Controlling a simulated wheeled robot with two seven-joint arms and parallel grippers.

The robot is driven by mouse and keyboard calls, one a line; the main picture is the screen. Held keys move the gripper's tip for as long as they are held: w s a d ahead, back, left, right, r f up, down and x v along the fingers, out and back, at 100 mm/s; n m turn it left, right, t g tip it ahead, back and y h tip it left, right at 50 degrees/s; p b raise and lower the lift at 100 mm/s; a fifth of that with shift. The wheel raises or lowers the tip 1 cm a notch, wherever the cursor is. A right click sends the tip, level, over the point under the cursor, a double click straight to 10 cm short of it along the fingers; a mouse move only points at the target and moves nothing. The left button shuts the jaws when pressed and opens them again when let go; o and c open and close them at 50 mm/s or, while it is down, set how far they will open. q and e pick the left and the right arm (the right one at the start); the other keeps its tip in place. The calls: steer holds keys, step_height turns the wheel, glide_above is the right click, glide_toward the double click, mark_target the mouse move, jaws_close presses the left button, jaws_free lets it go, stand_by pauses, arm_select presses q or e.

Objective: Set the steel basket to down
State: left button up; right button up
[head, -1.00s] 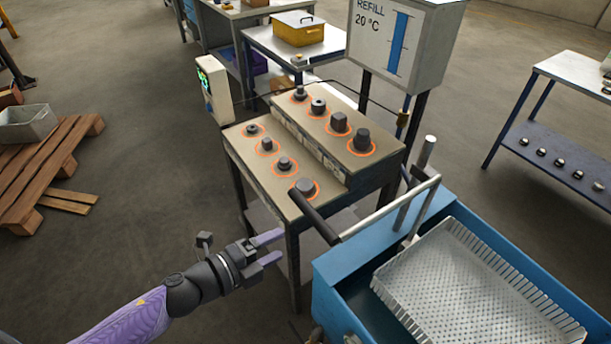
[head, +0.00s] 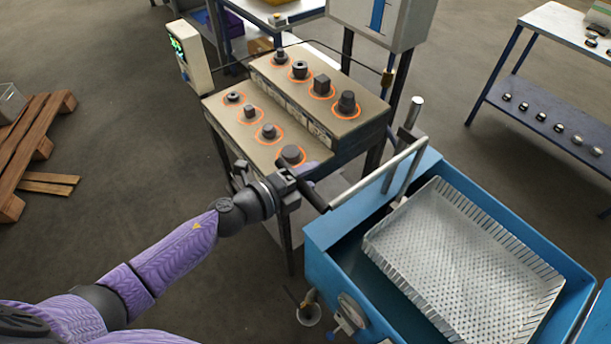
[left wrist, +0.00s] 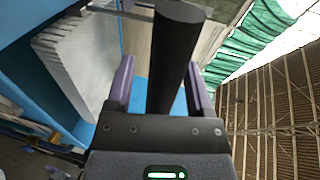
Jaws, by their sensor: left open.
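The steel basket (head: 462,262) is a perforated tray with slotted walls, sitting raised in the blue tank (head: 335,235). A bent metal lever (head: 375,176) at the tank's left side ends in a black grip (head: 313,197). My left gripper (head: 306,180) is at this grip, its fingers partly hidden there. In the left wrist view the black grip (left wrist: 176,60) stands between the two open fingers of my left gripper (left wrist: 160,80). The basket (left wrist: 75,65) shows at the left there. My right gripper is not seen.
A stepped bench (head: 245,118) with several dark metal parts in orange rings stands just behind my left gripper. A sign box (head: 385,22) on posts is behind it. A gauge (head: 352,310) and valve are on the tank's front. A shelf table (head: 555,60) stands at right.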

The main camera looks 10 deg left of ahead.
arm_select(q)
jaws_close()
stand_by(0.4)
stand_by(0.4)
stand_by(0.5)
